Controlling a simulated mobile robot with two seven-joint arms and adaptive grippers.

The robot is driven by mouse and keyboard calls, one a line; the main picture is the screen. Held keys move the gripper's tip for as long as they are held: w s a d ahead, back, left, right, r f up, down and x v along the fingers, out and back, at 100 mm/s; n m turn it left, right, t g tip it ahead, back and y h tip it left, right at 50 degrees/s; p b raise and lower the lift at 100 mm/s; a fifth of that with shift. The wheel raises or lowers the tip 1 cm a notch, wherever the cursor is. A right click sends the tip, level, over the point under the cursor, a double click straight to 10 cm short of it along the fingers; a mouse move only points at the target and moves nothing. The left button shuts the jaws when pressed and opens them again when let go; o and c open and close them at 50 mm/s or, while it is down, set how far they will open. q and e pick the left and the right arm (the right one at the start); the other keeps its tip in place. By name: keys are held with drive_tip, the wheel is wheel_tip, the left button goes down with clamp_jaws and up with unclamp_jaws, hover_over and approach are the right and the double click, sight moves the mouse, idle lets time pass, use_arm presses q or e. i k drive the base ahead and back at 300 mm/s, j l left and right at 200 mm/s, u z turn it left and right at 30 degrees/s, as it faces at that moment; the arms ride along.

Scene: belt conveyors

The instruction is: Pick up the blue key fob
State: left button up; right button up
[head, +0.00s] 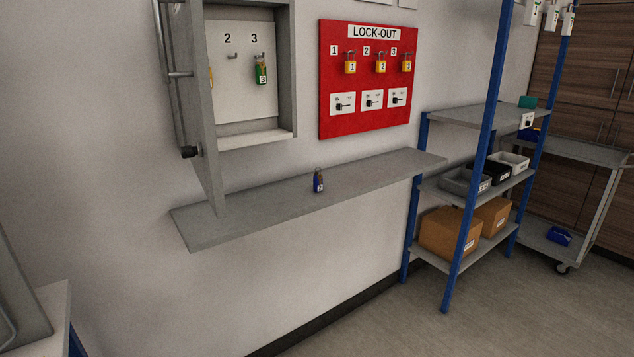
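The blue key fob (318,182) is small and dark blue, with a pale label and a ring at its top. It stands or leans on the grey wall shelf (260,204), near the middle of its length. Nothing touches it except the shelf. Neither of my grippers shows in the head view.
Above the shelf, a grey key cabinet (230,134) has its door (198,110) swung open over the shelf's left part. A green fob (261,72) hangs on hook 3. A red lock-out board (330,80) is right. A blue-post rack (470,200) stands beyond the shelf's right end.

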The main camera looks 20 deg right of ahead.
sight(318, 178)
drive_tip(key=i+l, duration=0.15)
drive_tip(key=l, duration=0.3)
drive_tip(key=i+l, duration=0.2)
drive_tip(key=l, duration=0.25)
drive_tip(key=i+l, duration=0.15)
drive_tip(key=l, duration=0.3)
drive_tip(key=i+l, duration=0.2)
drive_tip(key=l, duration=0.3)
drive_tip(key=i+l, duration=0.15)
drive_tip(key=l, duration=0.3)
drive_tip(key=i+l, duration=0.15)
drive_tip(key=l, duration=0.3)
drive_tip(key=i+l, duration=0.2)
drive_tip(key=l, duration=0.25)
drive_tip(key=i+l, duration=0.15)
drive_tip(key=l, duration=0.3)
drive_tip(key=u, duration=0.05)
